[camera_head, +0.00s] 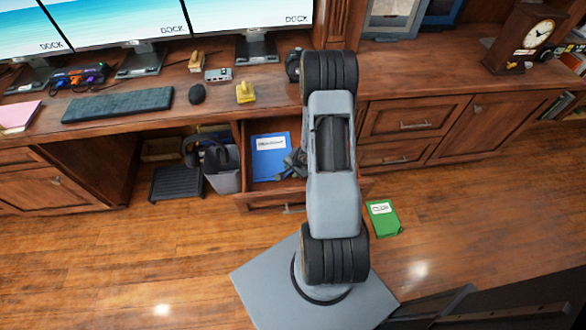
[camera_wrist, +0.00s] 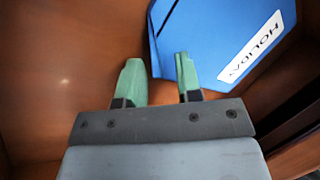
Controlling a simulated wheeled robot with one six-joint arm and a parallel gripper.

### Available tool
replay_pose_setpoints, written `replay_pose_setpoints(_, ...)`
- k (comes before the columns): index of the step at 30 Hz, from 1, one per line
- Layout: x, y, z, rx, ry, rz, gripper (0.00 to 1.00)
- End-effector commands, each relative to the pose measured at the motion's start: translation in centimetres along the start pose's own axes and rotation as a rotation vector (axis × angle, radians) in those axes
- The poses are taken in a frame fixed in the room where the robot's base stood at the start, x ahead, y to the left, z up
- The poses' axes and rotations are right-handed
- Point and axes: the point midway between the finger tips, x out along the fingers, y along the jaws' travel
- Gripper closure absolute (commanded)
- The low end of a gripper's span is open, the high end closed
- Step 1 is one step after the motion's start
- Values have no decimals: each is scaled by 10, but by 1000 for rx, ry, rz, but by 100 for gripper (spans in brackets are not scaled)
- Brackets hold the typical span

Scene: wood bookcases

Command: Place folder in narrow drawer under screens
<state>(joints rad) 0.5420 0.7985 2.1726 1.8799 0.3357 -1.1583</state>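A blue folder (camera_head: 270,157) with a white label lies inside the open wooden drawer (camera_head: 272,198) below the desk top, under the right-hand screen (camera_head: 255,15). In the wrist view the blue folder (camera_wrist: 215,40) reads "HOLIDAY" and lies just beyond my fingertips. My gripper (camera_head: 291,160) is down in the drawer at the folder's right side, partly hidden by my arm. In the wrist view my gripper (camera_wrist: 158,80) has its green fingers apart. The right finger overlaps the folder's edge in the picture; I cannot tell whether they touch. The folder appears free of the grip.
A green folder or book (camera_head: 384,218) lies on the floor right of my arm. A keyboard (camera_head: 118,104), mouse (camera_head: 197,94) and yellow object (camera_head: 245,92) stand on the desk. A grey bin (camera_head: 225,178) is left of the drawer. The floor at left is clear.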

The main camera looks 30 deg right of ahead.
Motion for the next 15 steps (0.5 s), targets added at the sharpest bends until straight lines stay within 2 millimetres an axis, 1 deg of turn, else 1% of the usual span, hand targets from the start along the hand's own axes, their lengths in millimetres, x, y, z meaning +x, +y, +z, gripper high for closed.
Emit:
replay_pose_setpoints(5, -1, -1, 0, 0, 0, 0, 68)
replay_pose_setpoints(8, -9, -1, 0, 0, 1, -1, 68)
replay_pose_setpoints(11, -25, -2, -1, -1, 2, -2, 68)
replay_pose_setpoints(15, -54, -2, -1, -1, 3, -2, 68)
